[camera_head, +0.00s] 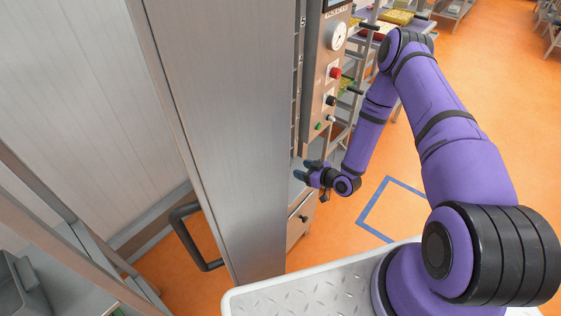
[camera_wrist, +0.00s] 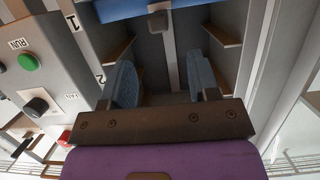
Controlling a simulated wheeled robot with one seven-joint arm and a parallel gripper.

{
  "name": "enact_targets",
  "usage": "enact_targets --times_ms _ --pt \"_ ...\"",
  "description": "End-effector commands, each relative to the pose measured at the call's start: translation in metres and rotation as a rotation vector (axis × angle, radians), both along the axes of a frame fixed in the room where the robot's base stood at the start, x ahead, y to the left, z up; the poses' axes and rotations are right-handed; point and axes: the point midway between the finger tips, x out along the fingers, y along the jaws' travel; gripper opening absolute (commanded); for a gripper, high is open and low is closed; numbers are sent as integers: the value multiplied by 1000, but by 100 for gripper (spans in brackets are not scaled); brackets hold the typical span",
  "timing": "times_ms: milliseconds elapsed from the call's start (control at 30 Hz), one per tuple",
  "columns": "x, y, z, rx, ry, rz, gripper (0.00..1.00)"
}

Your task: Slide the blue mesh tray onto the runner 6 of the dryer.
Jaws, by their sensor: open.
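The dryer (camera_head: 215,110) is a tall metal cabinet filling the middle of the head view. In the wrist view its numbered side (camera_wrist: 88,45) shows 1 and 2, with brown runner ends (camera_wrist: 219,36) inside on both sides. My gripper (camera_head: 301,171) is beside the dryer's front, below the control panel. In the wrist view my gripper (camera_wrist: 160,60) has its blue fingers wide apart and empty. Runner 6 cannot be made out.
The control panel (camera_head: 317,110) with a gauge and red button (camera_head: 335,72) stands close above my gripper. A dark loop handle (camera_head: 183,237) juts out at lower left. A rack with yellow trays (camera_head: 396,17) is behind.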

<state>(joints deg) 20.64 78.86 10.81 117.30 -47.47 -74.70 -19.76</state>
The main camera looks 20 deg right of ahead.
Motion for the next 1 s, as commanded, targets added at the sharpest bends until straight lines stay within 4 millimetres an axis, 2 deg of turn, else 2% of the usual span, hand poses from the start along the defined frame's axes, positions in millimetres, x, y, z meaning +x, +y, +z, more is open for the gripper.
enact_targets --times_ms 300,500,700,1000 --pt "52 38 -20 -1 -2 1 55" --pt "77 56 -29 -1 -1 0 55" --pt "89 65 -34 -1 0 0 55" --pt "91 66 -35 -1 1 0 55"
